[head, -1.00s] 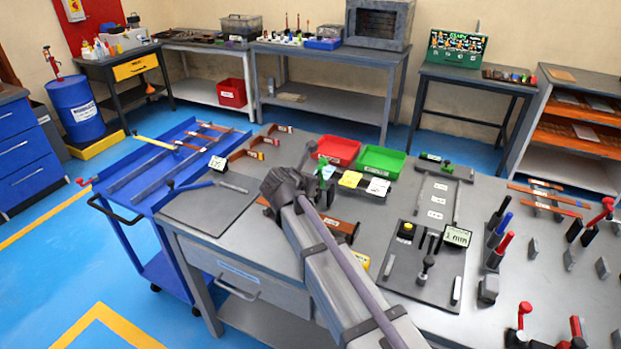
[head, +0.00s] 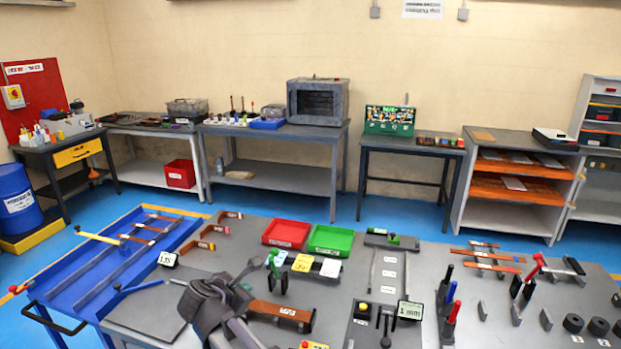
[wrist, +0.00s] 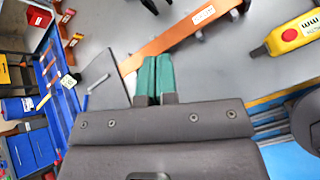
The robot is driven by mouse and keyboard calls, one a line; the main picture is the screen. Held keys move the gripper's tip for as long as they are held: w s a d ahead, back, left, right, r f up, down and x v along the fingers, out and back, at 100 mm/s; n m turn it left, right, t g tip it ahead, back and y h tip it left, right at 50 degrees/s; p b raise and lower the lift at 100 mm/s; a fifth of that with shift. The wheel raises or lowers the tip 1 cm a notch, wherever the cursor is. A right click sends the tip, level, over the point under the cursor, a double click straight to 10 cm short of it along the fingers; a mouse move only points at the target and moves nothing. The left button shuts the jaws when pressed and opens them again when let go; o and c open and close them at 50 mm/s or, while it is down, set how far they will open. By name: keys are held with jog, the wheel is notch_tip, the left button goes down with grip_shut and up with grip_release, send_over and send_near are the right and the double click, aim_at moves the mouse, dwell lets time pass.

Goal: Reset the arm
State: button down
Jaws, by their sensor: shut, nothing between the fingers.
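My gripper (wrist: 155,64) shows in the wrist view with its two green fingers side by side and closed, nothing between them. In that view the fingertips overlap a copper-brown bar (wrist: 182,35) with a white label; I cannot tell the gap between them. In the head view my dark wrist is at the bottom, left of the middle, over the front of the grey bench (head: 350,275). The fingers are hard to make out there. The labelled brown bar (head: 281,313) lies just right of my wrist.
A red tray (head: 286,234) and a green tray (head: 330,240) stand behind my wrist. A blue cart (head: 110,262) adjoins the bench on the left. Upright clamps with red handles (head: 537,265) stand on the right. A yellow control box with a red button (wrist: 293,36) is near the gripper.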

jog(key=s+d+f+m+g+y, duration=0.1)
jog(key=s+d+f+m+g, duration=0.1)
jog(key=d+m, duration=0.7)
jog(key=s+d+f+m+g+y, duration=0.1)
jog(key=s+d+f+m+g, duration=0.1)
jog(key=s+d+m+g, duration=0.3)
jog(key=s+d+f+m+g+y, duration=0.1)
jog(key=s+d+f+m+g, duration=0.2)
jog(key=d+m, duration=1.1)
jog(key=s+d, duration=0.2)
jog(key=d, duration=0.7)
